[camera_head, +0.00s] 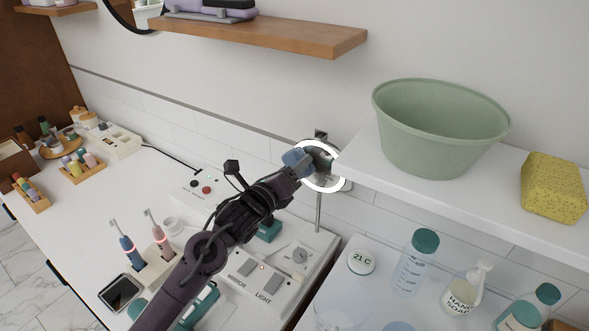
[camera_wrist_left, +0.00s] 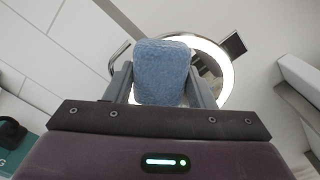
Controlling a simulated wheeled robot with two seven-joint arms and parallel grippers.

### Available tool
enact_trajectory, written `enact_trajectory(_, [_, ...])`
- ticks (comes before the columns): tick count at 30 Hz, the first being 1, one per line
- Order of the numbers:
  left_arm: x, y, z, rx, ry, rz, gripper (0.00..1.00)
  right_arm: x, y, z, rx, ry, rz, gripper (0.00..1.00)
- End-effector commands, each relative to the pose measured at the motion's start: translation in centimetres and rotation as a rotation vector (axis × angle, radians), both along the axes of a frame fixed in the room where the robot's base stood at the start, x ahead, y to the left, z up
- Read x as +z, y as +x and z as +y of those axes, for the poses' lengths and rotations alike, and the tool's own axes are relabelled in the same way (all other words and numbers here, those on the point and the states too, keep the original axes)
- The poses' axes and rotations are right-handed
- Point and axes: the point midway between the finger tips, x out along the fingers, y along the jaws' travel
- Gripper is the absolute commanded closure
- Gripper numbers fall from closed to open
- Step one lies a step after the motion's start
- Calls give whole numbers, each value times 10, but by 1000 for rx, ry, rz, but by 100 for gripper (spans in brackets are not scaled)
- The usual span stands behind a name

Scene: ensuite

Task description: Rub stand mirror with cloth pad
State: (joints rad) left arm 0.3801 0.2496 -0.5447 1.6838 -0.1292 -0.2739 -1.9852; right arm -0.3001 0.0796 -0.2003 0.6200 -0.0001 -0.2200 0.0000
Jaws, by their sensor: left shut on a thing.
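The stand mirror (camera_head: 322,181) is round with a glowing white ring and stands on a thin post behind the counter, beside the white shelf's left end. It also shows in the left wrist view (camera_wrist_left: 226,68), behind the pad. My left gripper (camera_head: 300,165) is at the mirror's upper left part. It is shut on the blue cloth pad (camera_wrist_left: 161,72), which sits between both fingers. The pad also shows in the head view (camera_head: 293,157), overlapping the mirror's left side. I cannot tell whether the pad touches the glass. My right gripper is not in view.
A white shelf (camera_head: 355,155) with a green basin (camera_head: 440,130) and yellow sponge (camera_head: 553,187) juts out right of the mirror. Below are a switch panel (camera_head: 268,285), toothbrushes (camera_head: 124,245) and several bottles (camera_head: 417,262). A wooden shelf (camera_head: 270,34) hangs above.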

Motion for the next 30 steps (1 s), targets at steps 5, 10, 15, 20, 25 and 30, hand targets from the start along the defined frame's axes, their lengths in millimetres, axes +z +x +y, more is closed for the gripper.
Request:
enact_trajectory(5, [-2, -10, -13, -3, -1, 2, 69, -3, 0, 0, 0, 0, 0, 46])
enact_trajectory(10, [-2, -19, -26, -3, -1, 2, 69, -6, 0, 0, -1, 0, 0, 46])
enact_trajectory(15, [-2, -23, -32, -2, 0, 1, 69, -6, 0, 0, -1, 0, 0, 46])
enact_trajectory(20, [-2, -26, -37, -3, 0, 2, 69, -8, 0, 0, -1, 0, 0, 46])
enact_trajectory(25, [-2, -34, -50, -4, -2, 1, 69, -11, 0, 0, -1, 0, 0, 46])
enact_trajectory(30, [-1, -41, -63, -3, -1, 1, 69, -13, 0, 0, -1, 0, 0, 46])
